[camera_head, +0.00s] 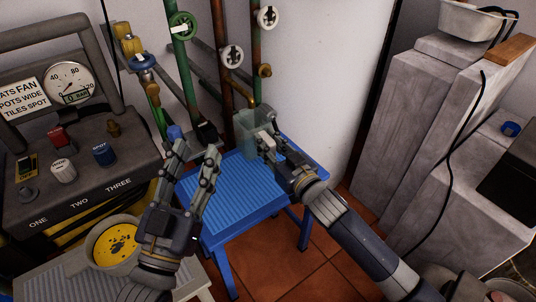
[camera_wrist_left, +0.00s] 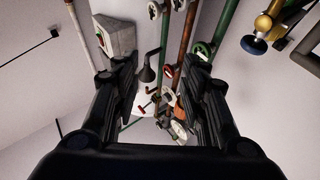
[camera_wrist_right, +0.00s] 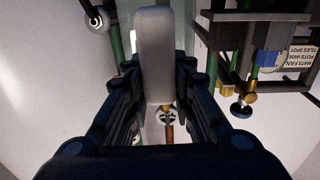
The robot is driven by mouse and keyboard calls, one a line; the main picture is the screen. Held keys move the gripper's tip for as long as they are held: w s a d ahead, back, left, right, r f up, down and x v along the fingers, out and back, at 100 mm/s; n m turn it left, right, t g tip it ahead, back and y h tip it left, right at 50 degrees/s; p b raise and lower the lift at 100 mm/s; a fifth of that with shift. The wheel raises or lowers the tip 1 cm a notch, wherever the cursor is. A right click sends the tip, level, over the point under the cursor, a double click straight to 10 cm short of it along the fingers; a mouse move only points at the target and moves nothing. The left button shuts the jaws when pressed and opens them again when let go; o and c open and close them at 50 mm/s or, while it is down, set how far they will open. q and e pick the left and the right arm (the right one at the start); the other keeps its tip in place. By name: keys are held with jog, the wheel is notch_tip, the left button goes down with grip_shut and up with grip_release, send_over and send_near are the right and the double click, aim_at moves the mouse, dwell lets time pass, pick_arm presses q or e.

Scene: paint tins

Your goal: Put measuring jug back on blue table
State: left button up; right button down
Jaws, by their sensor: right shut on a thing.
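The measuring jug (camera_head: 250,123) is a clear, greenish vessel over the far part of the blue table (camera_head: 227,191). I cannot tell whether its base touches the top. My right gripper (camera_head: 268,144) is shut on the jug, at its pale handle; the fingers and arm hide part of it. In the right wrist view a pale grey bar, which looks like the handle (camera_wrist_right: 155,50), stands between the fingers. My left gripper (camera_head: 197,150) is open and empty, its fingers spread above the table's left side. The left wrist view shows nothing between its fingers.
Pipes with valves (camera_head: 233,57) rise behind the table. A grey control box (camera_head: 70,140) with a gauge stands left. A bowl with yellow contents (camera_head: 116,243) sits front left. Grey concrete blocks (camera_head: 400,125) stand right. The table's ribbed top is mostly bare.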

notch_tip(320, 180, down, 3)
jog(key=shift+s+r+b, duration=0.15)
jog(key=shift+b, duration=0.4)
pick_arm(q)
jog(key=shift+s+r+t+h+p, duration=0.1)
jog(key=shift+s+r+t, duration=0.25)
jog(key=shift+r, duration=0.2)
jog(key=shift+s+r+t+h+p, duration=0.15)
jog(key=shift+s+r+t, duration=0.15)
jog(key=shift+r+t, duration=0.25)
jog(key=shift+s+r+t+h+p, duration=0.1)
jog(key=shift+s+r+t, duration=0.2)
jog(key=shift+r, duration=0.3)
jog(key=shift+s+r, duration=0.1)
jog(key=shift+r, duration=0.05)
pick_arm(e)
jog(key=shift+f, duration=0.3)
jog(key=c, duration=1.4)
grip_release()
jog(key=shift+o, duration=0.2)
